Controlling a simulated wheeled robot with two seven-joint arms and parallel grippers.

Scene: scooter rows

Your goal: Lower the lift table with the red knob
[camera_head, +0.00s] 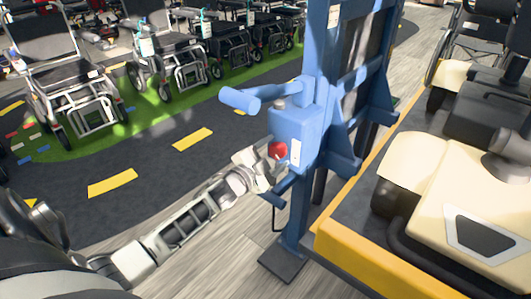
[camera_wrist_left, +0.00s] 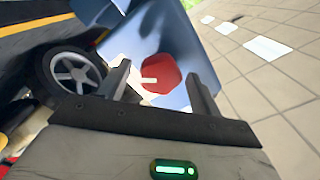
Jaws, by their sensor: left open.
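The red knob (camera_head: 278,150) sits on the front of a blue control box (camera_head: 291,125) on the blue lift frame (camera_head: 318,60). My left gripper (camera_head: 262,165) is right at the knob, just to its lower left in the head view. In the left wrist view the red knob (camera_wrist_left: 161,76) shows between the two open fingers (camera_wrist_left: 158,82). I cannot tell whether the fingers touch it. The lift table (camera_head: 345,262), with a dark top and yellow edge, stands to the right of the frame. My right gripper is not in view.
A cream and black scooter (camera_head: 470,180) rests on the table. A blue handle (camera_head: 240,99) sticks out left above the box. Several wheelchairs (camera_head: 65,75) line the back left on green flooring.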

